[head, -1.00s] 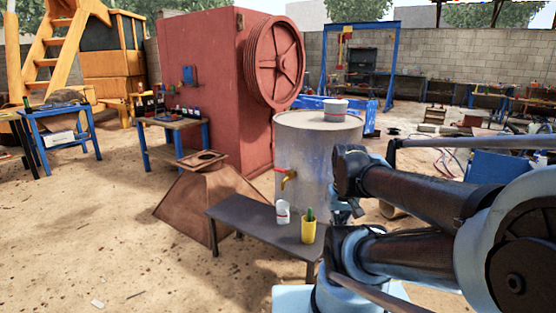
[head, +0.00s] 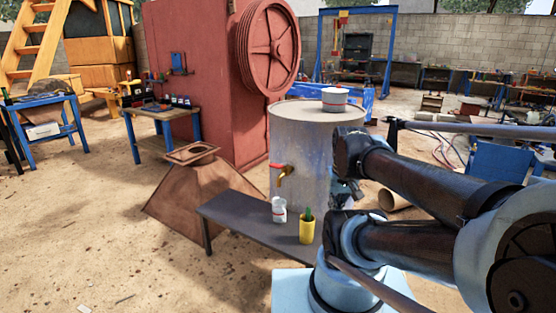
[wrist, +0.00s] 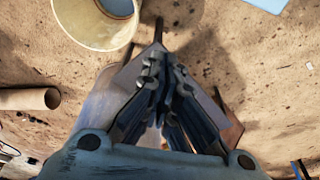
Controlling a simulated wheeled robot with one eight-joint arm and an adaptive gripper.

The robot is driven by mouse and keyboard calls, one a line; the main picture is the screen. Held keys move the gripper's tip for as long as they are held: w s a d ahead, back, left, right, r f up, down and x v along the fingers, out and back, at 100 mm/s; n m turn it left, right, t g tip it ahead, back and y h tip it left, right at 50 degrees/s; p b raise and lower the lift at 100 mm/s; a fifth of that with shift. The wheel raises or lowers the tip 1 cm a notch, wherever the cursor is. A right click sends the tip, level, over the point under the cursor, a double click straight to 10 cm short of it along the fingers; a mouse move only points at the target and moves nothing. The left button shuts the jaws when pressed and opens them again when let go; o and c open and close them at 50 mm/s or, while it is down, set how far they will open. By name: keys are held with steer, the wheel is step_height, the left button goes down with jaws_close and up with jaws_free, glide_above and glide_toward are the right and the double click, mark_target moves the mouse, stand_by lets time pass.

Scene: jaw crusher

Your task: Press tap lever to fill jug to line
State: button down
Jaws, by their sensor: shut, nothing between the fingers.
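A large grey metal drum (head: 312,150) stands behind a low dark bench (head: 240,217). A brass tap (head: 286,174) with a red lever (head: 277,165) sticks out of its front left side. A white jug (head: 279,211) with a red mark stands upright on the bench, below the tap. The water level in it is too small to tell. My gripper (wrist: 164,85) is shut and empty in the wrist view, above sandy ground. In the head view my gripper is mostly hidden behind my arm, to the right of the drum and apart from the tap.
A yellow cup (head: 306,230) with a green item stands right of the jug. A white pot (head: 335,99) with a red band sits on the drum. A rusty hopper (head: 190,200) stands left of the bench. A brown pipe (wrist: 28,99) lies on the ground.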

steer(key=w+a+r+n+y, duration=0.1)
steer(key=w+a+r+n, duration=0.15)
steer(key=w, duration=0.45)
steer(key=w+a+r+n+y, duration=0.1)
steer(key=w+a+r+y, duration=0.1)
steer(key=w+r, duration=0.35)
steer(key=w+a+r+n+y, duration=0.1)
steer(key=w+a, duration=0.1)
steer(key=w, duration=0.6)
steer(key=w+a+n+y, duration=0.1)
steer(key=w+n+y, duration=0.1)
steer(key=w, duration=1)
steer(key=w+a+f+n+t+y, duration=0.1)
steer(key=w+a+n+y, duration=0.1)
steer(key=w, duration=1)
steer(key=shift+f+n, duration=0.2)
steer(key=shift+n, duration=0.45)
steer(key=shift+a, duration=0.1)
